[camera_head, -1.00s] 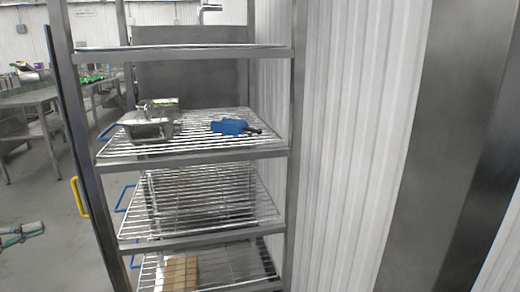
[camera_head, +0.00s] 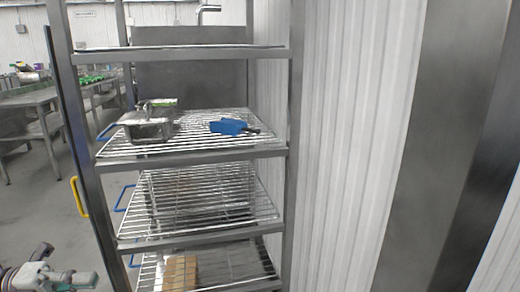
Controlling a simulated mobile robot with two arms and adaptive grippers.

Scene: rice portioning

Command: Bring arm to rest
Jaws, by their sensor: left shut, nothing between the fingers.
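My left gripper (camera_head: 78,281) shows at the bottom left of the head view. Its fingers are closed with nothing between them, and it hangs over the floor, apart from the rack. My right gripper is out of view.
A metal shelf rack (camera_head: 188,241) stands ahead. One shelf holds a steel container (camera_head: 149,128) and a blue scoop (camera_head: 229,127). Tan blocks (camera_head: 180,272) lie on a lower shelf. A yellow handle (camera_head: 79,197) is at the rack's left. A table (camera_head: 40,98) stands far left. A corrugated wall (camera_head: 345,150) is right.

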